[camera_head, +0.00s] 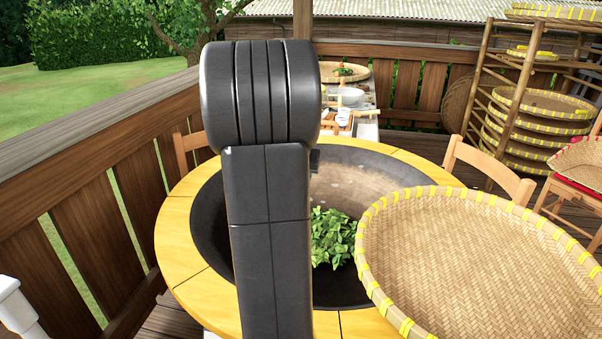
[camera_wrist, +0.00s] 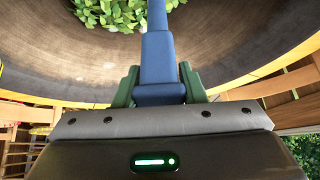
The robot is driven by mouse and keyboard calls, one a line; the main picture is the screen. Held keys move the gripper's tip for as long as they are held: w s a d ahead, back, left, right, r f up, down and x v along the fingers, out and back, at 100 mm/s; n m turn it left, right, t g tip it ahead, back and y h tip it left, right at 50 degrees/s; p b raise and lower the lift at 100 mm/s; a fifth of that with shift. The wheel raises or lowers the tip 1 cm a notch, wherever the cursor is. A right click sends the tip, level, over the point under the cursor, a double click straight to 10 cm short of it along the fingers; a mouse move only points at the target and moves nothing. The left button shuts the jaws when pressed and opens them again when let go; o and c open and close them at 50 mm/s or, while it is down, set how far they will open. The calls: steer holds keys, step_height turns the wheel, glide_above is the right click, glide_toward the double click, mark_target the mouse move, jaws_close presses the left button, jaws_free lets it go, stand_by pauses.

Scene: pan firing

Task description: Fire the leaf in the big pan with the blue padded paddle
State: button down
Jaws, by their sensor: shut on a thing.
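The big pan (camera_head: 209,225) is a wide dark bowl set in a yellow wooden ring. A pile of green leaf (camera_head: 334,238) lies in its bottom, partly hidden by my arm. In the wrist view the leaf (camera_wrist: 108,12) is at the top left, against the pan's curved brown wall (camera_wrist: 235,50). My gripper (camera_wrist: 159,86) has green fingers shut on the blue paddle (camera_wrist: 160,48). The paddle reaches up the picture, past the right side of the leaf. Its far end is out of view, so contact with leaf or pan cannot be told. My arm hides the gripper in the head view.
A large woven tray (camera_head: 480,265) with yellow binding covers the pan's right front side in the head view. Wooden chairs (camera_head: 490,165) stand around the ring. A rack (camera_head: 540,105) of woven trays is at the right. A wooden railing (camera_head: 90,220) runs along the left.

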steer(key=d+p, duration=0.4)
steer(key=d, duration=1)
step_height(320, 180, up, 21)
steer(key=p, duration=1.4)
steer(key=shift+w+a+p, duration=0.2)
steer(key=shift+p, duration=0.15)
